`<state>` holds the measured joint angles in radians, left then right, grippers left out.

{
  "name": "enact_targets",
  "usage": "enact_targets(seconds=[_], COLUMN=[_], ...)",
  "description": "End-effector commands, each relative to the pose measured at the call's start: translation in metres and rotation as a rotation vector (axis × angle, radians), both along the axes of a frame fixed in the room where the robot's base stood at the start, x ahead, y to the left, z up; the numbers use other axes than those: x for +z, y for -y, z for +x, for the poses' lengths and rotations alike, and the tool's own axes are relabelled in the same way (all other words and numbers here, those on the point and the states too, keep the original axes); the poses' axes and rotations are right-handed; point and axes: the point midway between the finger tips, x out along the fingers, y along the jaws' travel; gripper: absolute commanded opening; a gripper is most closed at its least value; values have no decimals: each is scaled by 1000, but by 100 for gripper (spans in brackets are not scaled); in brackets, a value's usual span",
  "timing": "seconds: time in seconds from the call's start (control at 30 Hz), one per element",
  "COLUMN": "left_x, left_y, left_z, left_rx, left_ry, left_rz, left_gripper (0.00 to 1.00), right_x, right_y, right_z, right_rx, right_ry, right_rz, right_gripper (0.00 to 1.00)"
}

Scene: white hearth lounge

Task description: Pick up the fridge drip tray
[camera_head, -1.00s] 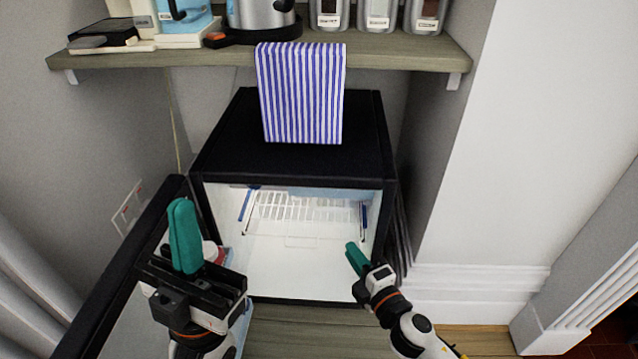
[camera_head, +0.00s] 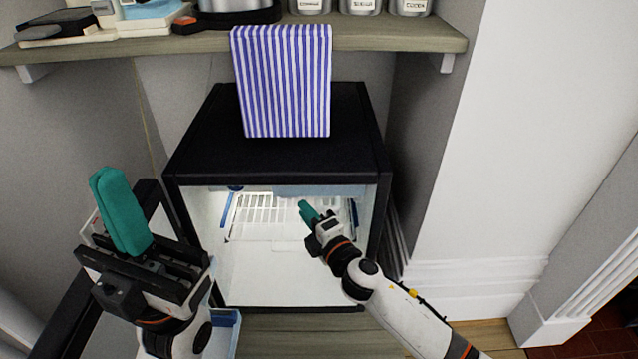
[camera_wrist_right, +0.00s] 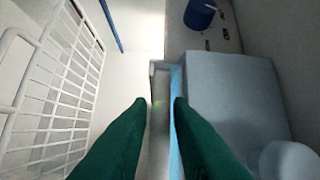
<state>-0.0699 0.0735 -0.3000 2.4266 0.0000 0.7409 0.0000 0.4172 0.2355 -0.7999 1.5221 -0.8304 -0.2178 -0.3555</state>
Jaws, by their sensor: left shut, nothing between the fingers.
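My right gripper (camera_head: 308,210) reaches into the open black mini fridge (camera_head: 275,130). In the right wrist view its green fingers (camera_wrist_right: 160,103) are apart. A thin pale tray-like piece with a light blue edge (camera_wrist_right: 158,90), which looks like the drip tray, lies ahead of and between the fingertips, beside a pale blue-grey box (camera_wrist_right: 235,105). I cannot tell if the fingers touch it. In the head view that pale blue box (camera_head: 320,190) is under the fridge's ceiling; the tray is not clear there. My left gripper (camera_head: 120,210) is shut and empty, outside the fridge at left.
A white wire rack (camera_head: 265,212) is inside the fridge, close beside the right fingers in the wrist view (camera_wrist_right: 55,100). A striped blue-and-white box (camera_head: 283,80) stands on the fridge top. A wooden shelf (camera_head: 400,35) is above. The fridge door is open at left.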

Motion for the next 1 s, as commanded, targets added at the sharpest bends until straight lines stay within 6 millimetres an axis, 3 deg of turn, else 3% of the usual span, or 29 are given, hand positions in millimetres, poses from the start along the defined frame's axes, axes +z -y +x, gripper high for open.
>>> enact_targets(seconds=[0.17, 0.43, 0.57, 1.0], left_x=[2, 4, 4, 4], left_y=[1, 1, 1, 1], left_z=[0, 0, 0, 0], left_rx=[1, 2, 2, 1], left_ry=[28, 29, 29, 29], left_rz=[2, 3, 3, 3], left_gripper=[0, 0, 0, 0], right_x=[-1, 0, 0, 1], right_y=[-11, -13, -12, -10], right_z=[18, 20, 20, 21], right_rx=[0, 0, 0, -1], right_ry=[1, -1, -1, 0], right_rz=[1, 0, 0, 0], right_gripper=[19, 19, 0, 0])
